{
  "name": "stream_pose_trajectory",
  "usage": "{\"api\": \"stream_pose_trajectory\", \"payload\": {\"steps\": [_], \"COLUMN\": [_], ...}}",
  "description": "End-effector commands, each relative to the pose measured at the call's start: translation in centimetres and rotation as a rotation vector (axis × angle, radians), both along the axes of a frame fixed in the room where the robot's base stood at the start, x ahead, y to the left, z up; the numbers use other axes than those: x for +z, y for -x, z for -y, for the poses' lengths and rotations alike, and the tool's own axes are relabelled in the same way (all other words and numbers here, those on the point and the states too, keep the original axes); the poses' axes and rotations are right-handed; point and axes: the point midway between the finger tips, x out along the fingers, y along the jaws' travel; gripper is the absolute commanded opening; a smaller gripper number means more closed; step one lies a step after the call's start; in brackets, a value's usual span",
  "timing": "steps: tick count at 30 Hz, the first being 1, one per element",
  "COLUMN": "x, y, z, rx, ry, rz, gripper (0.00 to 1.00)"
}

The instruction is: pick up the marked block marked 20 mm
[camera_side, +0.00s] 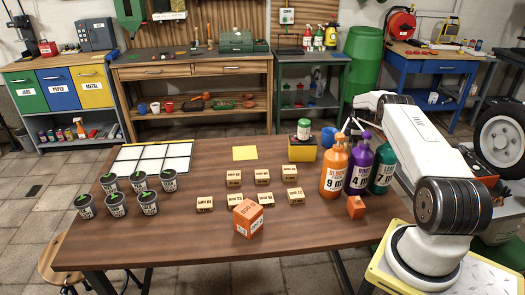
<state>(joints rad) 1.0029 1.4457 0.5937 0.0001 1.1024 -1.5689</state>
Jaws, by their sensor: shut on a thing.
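Several small tan wooden blocks stand in two rows on the brown table. They include a back-row block (262,176), a front-left block (205,203) and a front-right block (295,195). Each bears dark print too small to read, so I cannot tell which is marked 20 mm. My gripper (352,127) is at the back right of the table, behind the bottles and apart from these rows. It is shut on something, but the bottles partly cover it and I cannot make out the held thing.
Orange (334,170), purple (360,165) and green (383,171) bottles stand close to my gripper. A yellow box (303,152) carries a jar. An orange carton (248,219) stands before the blocks. Grey tubs (148,203) and a white grid (152,158) are left; a yellow sheet (245,153) lies behind.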

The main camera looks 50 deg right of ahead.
Motion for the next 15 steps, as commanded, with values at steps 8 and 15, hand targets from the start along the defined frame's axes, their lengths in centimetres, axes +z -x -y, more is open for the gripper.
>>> {"api": "stream_pose_trajectory", "payload": {"steps": [8,15], "x": [3.4,6.7], "y": [0.0,0.0], "z": [0.1,0.0], "rx": [0.0,0.0], "ry": [0.003,0.002], "rz": [0.002,0.001], "gripper": [0.12,0.12]}}
